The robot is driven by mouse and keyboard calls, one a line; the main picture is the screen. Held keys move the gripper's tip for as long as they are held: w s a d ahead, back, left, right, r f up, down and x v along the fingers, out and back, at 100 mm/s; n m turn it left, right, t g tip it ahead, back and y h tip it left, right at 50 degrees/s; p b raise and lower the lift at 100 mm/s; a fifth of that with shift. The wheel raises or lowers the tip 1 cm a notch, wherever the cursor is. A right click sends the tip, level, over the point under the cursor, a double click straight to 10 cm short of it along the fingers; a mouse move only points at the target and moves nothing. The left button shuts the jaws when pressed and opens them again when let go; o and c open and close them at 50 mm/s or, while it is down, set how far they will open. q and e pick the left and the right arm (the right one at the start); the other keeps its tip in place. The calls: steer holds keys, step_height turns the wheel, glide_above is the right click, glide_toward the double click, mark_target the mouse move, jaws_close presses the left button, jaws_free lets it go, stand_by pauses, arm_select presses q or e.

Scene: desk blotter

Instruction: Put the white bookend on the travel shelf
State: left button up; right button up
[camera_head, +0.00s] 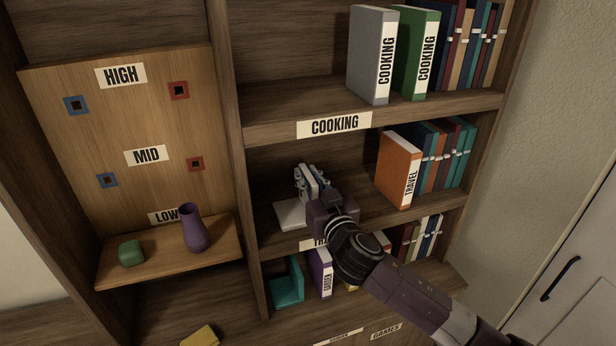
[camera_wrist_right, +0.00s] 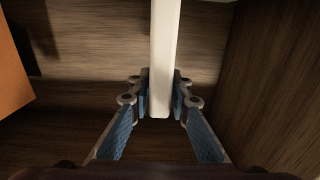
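The white bookend (camera_head: 290,215) is on the middle shelf, the one with a partly hidden travel label (camera_head: 318,243). Its flat foot shows left of my right gripper (camera_head: 308,183). In the right wrist view its upright plate (camera_wrist_right: 163,60) runs between the two fingers of that gripper (camera_wrist_right: 160,95). The fingers are close on both sides of the plate and look shut on it. My right wrist hides part of the bookend in the head view. My left gripper is not in view.
An orange travel book (camera_head: 398,172) stands to the right on the same shelf, with more books behind. Cooking books (camera_head: 372,55) are above. A teal bookend (camera_head: 287,286) and a purple garden book (camera_head: 320,272) are below. A purple vase (camera_head: 193,230) stands on the left ledge.

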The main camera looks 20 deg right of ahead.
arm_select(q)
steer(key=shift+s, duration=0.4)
arm_select(e)
steer(key=shift+o, duration=1.1)
steer(key=shift+s+r, duration=0.1)
